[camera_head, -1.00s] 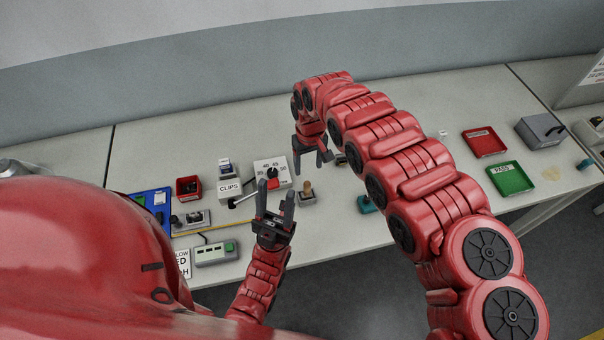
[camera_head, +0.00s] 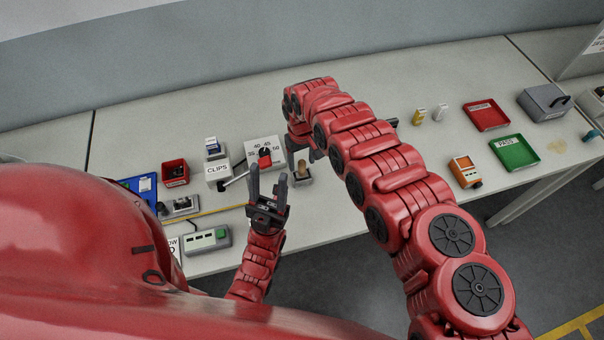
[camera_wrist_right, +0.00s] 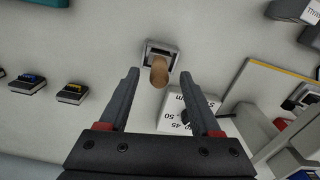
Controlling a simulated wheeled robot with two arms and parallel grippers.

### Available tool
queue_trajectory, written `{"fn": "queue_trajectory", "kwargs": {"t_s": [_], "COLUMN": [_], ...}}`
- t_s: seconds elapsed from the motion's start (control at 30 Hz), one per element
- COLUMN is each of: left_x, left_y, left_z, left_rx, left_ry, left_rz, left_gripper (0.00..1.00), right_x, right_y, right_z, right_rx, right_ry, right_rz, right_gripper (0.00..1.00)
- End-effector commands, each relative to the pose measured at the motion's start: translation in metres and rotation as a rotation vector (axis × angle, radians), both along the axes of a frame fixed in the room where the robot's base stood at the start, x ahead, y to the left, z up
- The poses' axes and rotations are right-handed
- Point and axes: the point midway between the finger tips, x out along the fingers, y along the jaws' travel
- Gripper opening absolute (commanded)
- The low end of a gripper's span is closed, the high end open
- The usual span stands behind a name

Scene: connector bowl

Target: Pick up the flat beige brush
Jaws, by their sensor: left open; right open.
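I cannot make out a clearly flat beige brush. The nearest match is a small brown-beige rounded handle on a grey square base (camera_head: 302,174), standing upright on the table just right of the dial box. In the right wrist view the handle (camera_wrist_right: 159,72) shows between my right gripper's (camera_wrist_right: 158,76) spread fingertips, with nothing gripped. In the head view my right gripper (camera_head: 302,160) is just behind it, partly hidden by my arm. My left gripper (camera_head: 267,174) is open and empty, just left of and in front of it, fingers pointing away.
A white dial box (camera_head: 263,150) and a CLIPS box (camera_head: 218,170) stand close by at the left. A red bin (camera_head: 175,172) and a grey device (camera_head: 206,241) are further left. At right are red (camera_head: 487,114) and green (camera_head: 514,152) trays and an orange device (camera_head: 465,172).

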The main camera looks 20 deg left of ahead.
Motion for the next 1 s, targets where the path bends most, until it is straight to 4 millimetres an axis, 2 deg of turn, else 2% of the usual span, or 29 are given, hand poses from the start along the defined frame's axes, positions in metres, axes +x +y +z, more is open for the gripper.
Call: {"fn": "queue_trajectory", "kwargs": {"t_s": [0.2,0.27,0.53,0.87,0.9,1.0], "left_x": [0.000,0.000,0.000,0.000,0.000,0.000], "left_y": [0.000,0.000,0.000,0.000,0.000,0.000], "left_z": [-0.030,-0.035,-0.033,-0.033,-0.033,-0.033], "left_rx": [0.000,0.000,0.000,0.000,0.000,0.000], "left_ry": [0.001,0.000,0.000,0.000,0.000,0.000], "left_rz": [0.000,0.000,0.000,0.000,0.000,0.000], "left_gripper": [0.50,0.50,0.50,0.50,0.50,0.50], "right_x": [0.000,0.000,0.001,0.001,0.001,0.001], "right_y": [0.000,0.000,0.000,0.000,0.000,0.000], "right_z": [-0.040,-0.047,-0.047,-0.047,-0.047,-0.047], "right_rx": [0.001,0.001,0.001,0.001,0.001,0.001], "right_ry": [0.001,0.001,0.001,0.001,0.001,0.001], "right_rz": [0.002,0.001,0.000,0.000,0.000,0.000], "right_gripper": [0.65,0.65,0.63,0.03,0.00,0.00]}}
